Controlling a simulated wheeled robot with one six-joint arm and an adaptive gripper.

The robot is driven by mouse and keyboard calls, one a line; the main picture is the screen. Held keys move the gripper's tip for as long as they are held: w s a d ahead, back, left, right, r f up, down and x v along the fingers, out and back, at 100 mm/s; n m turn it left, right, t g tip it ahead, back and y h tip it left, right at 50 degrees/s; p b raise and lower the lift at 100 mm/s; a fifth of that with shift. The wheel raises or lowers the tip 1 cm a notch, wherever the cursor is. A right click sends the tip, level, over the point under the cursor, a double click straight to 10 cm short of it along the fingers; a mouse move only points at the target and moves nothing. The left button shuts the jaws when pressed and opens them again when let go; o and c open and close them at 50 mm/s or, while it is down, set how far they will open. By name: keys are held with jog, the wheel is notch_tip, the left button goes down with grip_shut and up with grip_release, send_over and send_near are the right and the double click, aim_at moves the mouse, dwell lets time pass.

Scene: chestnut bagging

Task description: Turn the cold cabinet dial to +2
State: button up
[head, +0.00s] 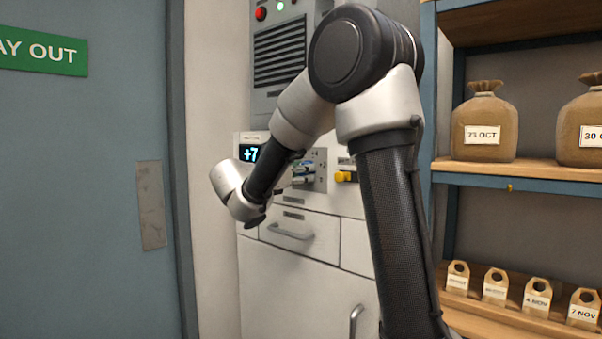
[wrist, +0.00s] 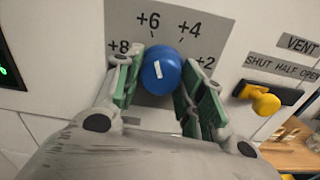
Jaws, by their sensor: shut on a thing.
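The blue dial (wrist: 161,82) with a white mark sits on a grey plate (wrist: 178,20) marked +8, +6, +4 and +2 in the wrist view. The white mark points up, roughly toward +6. My gripper (wrist: 162,68) has its green-padded fingers on either side of the dial and is shut on it. In the head view the cold cabinet's display (head: 250,153) reads +7. There my gripper reaches the panel behind my forearm, and the dial cannot be made out clearly.
A yellow vent knob (head: 346,177) is right of the dial; it also shows in the wrist view (wrist: 265,102). A drawer handle (head: 291,232) is below. A shelf (head: 515,172) with sacks stands at right, a door (head: 90,190) at left.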

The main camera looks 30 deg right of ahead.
jog(key=m, duration=1.8)
jog(key=shift+w+r+m, duration=0.1)
jog(key=shift+m, duration=0.3)
dwell(0.5)
jog(key=o, duration=1)
